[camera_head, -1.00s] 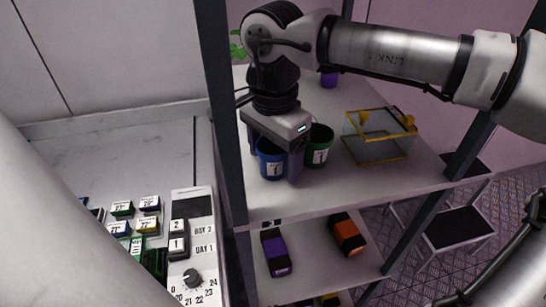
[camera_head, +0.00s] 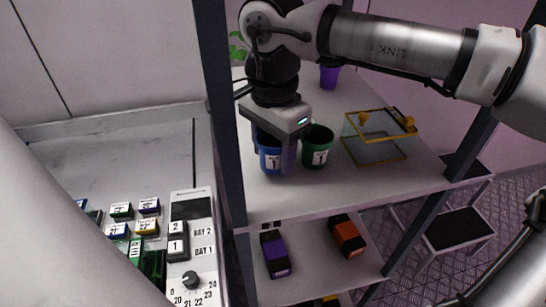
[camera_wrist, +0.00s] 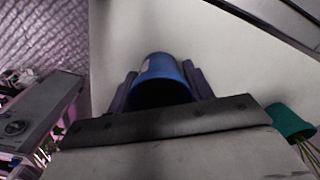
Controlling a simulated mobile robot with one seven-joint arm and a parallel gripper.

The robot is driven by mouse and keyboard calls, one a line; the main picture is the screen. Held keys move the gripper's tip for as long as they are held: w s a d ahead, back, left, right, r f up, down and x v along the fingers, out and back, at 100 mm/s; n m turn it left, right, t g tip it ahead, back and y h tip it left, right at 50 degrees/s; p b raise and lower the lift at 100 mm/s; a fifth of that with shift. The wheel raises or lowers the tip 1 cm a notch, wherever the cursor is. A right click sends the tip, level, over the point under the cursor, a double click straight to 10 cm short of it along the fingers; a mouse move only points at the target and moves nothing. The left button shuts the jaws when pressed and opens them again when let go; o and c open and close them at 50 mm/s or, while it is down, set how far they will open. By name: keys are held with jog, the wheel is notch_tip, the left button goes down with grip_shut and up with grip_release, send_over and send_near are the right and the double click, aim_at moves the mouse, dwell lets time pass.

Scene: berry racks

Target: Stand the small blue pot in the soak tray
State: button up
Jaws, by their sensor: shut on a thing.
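The small blue pot (camera_head: 268,160) with a white label is at the front left of the upper shelf. My gripper (camera_head: 272,147) comes down over it from above and is shut on it, one finger on each side. In the wrist view the blue pot (camera_wrist: 158,68) sits between the two dark fingers. I cannot tell whether its base is clear of the shelf. I cannot make out a soak tray for certain; a clear box with a yellow frame (camera_head: 376,157) stands to the right on the same shelf.
A dark green pot (camera_head: 317,147) stands close on the right of my gripper. A purple pot (camera_head: 329,77) is farther back. Dark rack posts (camera_head: 222,130) rise beside the shelf. Purple (camera_head: 275,254) and orange (camera_head: 347,235) boxes lie on the shelf below. A control panel (camera_head: 191,245) is at left.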

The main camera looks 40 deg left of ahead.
notch_tip(320, 180, up, 8)
jog(key=shift+r+b, duration=0.2)
jog(key=shift+b, duration=0.2)
jog(key=shift+f, duration=0.1)
